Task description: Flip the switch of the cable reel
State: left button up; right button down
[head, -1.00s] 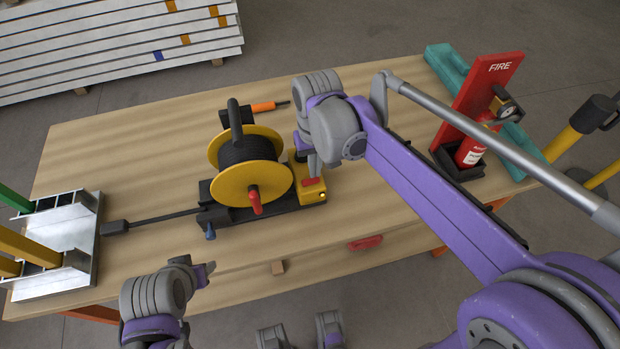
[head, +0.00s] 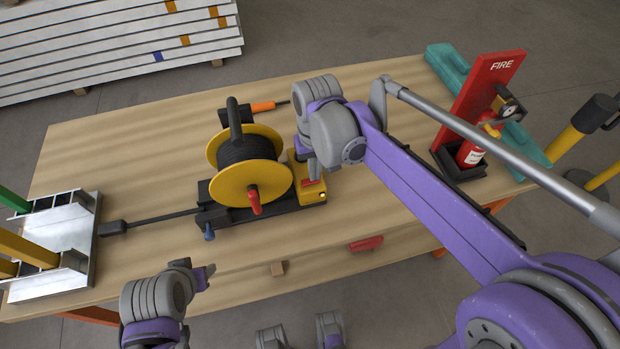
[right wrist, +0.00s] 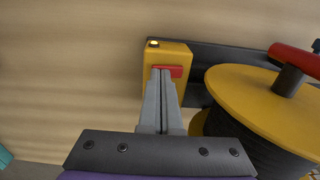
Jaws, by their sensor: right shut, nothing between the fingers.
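The cable reel (head: 248,185) has yellow flanges, black cable, a black top handle and a red crank, and it stands on a dark base on the table. At its right is a yellow switch box (head: 313,196) with a red switch (head: 312,183). The box also shows in the right wrist view (right wrist: 153,60). My right gripper (right wrist: 162,75) is shut and empty, its fingertips at the red switch (right wrist: 177,71) and covering part of it; contact is hard to tell. My left gripper (head: 208,271) is at the table's front edge, apart from the reel; its jaw opening is unclear.
The wooden table (head: 130,170) carries a red fire extinguisher stand (head: 480,100) at the right, a teal beam (head: 447,66) and a metal bracket (head: 60,235) at the left. An orange-handled tool (head: 264,106) lies behind the reel. The left back of the tabletop is clear.

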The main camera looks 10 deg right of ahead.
jog(key=shift+f, duration=0.25)
jog(key=shift+r+p, duration=2.35)
jog(key=shift+r, duration=1.25)
jog(key=shift+f, duration=0.1)
jog(key=s+d+f+t, duration=0.2)
jog(key=s+d, duration=0.1)
jog(key=s, duration=0.4)
jog(key=s+d+f+t, duration=0.3)
jog(key=s, duration=0.4)
jog(key=shift+d+f+p, duration=0.3)
